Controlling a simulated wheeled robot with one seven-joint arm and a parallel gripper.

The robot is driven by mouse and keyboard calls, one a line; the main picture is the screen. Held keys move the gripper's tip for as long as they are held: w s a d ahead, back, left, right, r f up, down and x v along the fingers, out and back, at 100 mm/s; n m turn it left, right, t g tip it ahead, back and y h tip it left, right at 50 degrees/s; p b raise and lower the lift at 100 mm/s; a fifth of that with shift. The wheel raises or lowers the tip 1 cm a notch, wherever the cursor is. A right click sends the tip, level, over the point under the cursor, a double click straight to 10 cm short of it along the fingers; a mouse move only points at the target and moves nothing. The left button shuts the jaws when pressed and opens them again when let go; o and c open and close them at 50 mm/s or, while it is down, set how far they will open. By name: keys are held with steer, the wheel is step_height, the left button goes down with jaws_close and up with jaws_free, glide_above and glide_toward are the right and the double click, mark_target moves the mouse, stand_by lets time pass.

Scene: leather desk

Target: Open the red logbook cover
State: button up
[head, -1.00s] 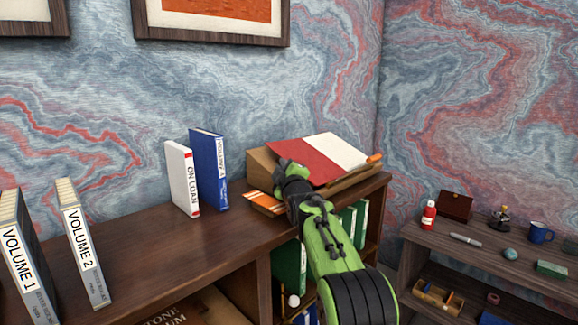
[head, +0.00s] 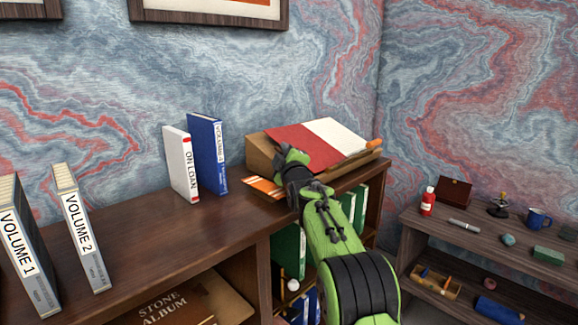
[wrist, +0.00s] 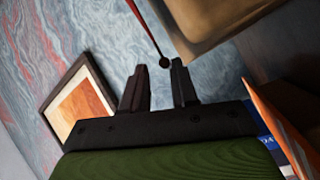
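The red logbook (head: 300,145) lies on a sloped brown stand (head: 258,152) at the far right end of the desk; a white panel (head: 336,135) adjoins its red part on the right. My gripper (head: 290,154) is at the logbook's near left side in the head view, its fingertips unclear there. In the wrist view my gripper (wrist: 159,82) has its two fingers apart with nothing visible between them. Contact with the cover cannot be told.
An orange-and-white booklet (head: 262,187) lies beside the stand, close to my arm. The white ON LOAN book (head: 180,165) and a blue volume (head: 207,155) stand to the left. A lower side shelf (head: 470,247) holds small items. The desk's middle is clear.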

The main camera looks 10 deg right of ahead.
steer(key=s+f+b, duration=0.1)
steer(key=s+b, duration=0.1)
steer(key=s, duration=1.3)
steer(key=shift+f, duration=0.25)
steer(key=s+a+f+m+g, duration=0.1)
steer(key=s+f+m+g, duration=0.4)
steer(key=s, duration=0.7)
steer(key=s+a+f+m+g, duration=0.1)
steer(key=s+f+m+g, duration=0.25)
steer(key=s+f, duration=0.65)
steer(key=s+a+f+m+g, duration=0.1)
steer(key=s+f+m+g, duration=0.3)
steer(key=s, duration=1.1)
step_height(320, 180, up, 17)
steer(key=s+g+p, duration=0.1)
steer(key=p, duration=1.5)
steer(key=shift+s+d, duration=0.15)
steer(key=shift+s, duration=0.1)
